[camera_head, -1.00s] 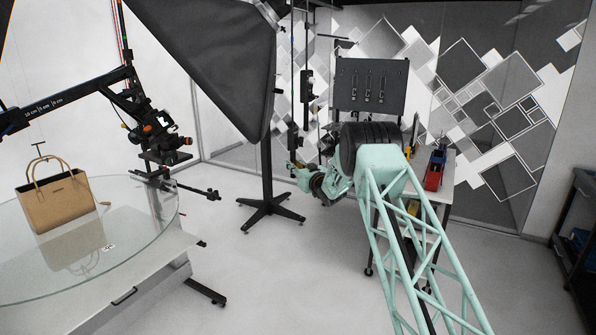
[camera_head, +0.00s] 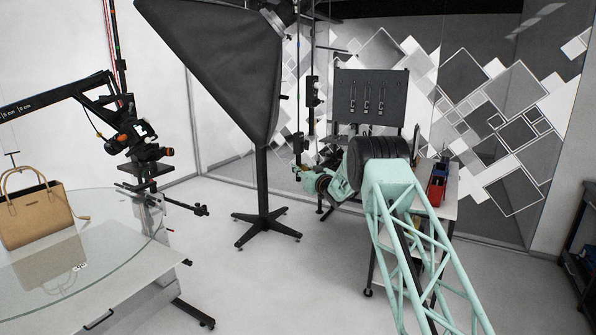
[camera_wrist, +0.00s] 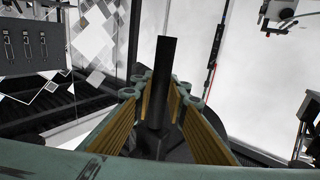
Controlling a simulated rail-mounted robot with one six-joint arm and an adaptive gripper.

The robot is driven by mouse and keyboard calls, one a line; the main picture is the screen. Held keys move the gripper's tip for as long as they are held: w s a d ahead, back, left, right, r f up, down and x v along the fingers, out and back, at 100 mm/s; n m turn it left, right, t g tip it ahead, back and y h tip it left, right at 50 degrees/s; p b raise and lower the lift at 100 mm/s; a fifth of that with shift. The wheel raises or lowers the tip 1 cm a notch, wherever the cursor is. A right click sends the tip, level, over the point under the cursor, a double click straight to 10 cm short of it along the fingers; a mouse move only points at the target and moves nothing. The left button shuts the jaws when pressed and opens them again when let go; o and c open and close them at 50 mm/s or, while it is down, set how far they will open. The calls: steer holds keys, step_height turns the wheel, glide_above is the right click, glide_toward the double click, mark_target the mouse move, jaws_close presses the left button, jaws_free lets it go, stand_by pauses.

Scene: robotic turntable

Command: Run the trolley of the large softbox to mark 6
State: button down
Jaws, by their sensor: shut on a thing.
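The large softbox (camera_head: 225,60) is a big black tapered hood at upper left of centre in the head view. A black post and star-shaped floor base (camera_head: 265,230) show beneath it. My gripper (camera_head: 299,172) is small in the head view, right of that post and near a dark hanging rod (camera_head: 298,143). In the wrist view my gripper (camera_wrist: 160,105) is shut on a black bar (camera_wrist: 166,65) between its ochre-padded fingers. I cannot tell for certain that this bar belongs to the softbox trolley.
A glass turntable (camera_head: 125,235) with a tan handbag (camera_head: 35,215) stands at left. A camera boom (camera_head: 60,95) reaches over it. A cart (camera_head: 445,205) and dark tool board (camera_head: 372,97) stand behind my arm. A dark shelf (camera_head: 578,235) is at right. Floor between is clear.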

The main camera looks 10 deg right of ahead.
stand_by(0.3)
steer(key=c, duration=2.6)
jaws_free()
steer(key=shift+o, duration=0.2)
steer(key=shift+s, duration=0.1)
steer(key=v, duration=1.2)
steer(key=shift+r, duration=0.1)
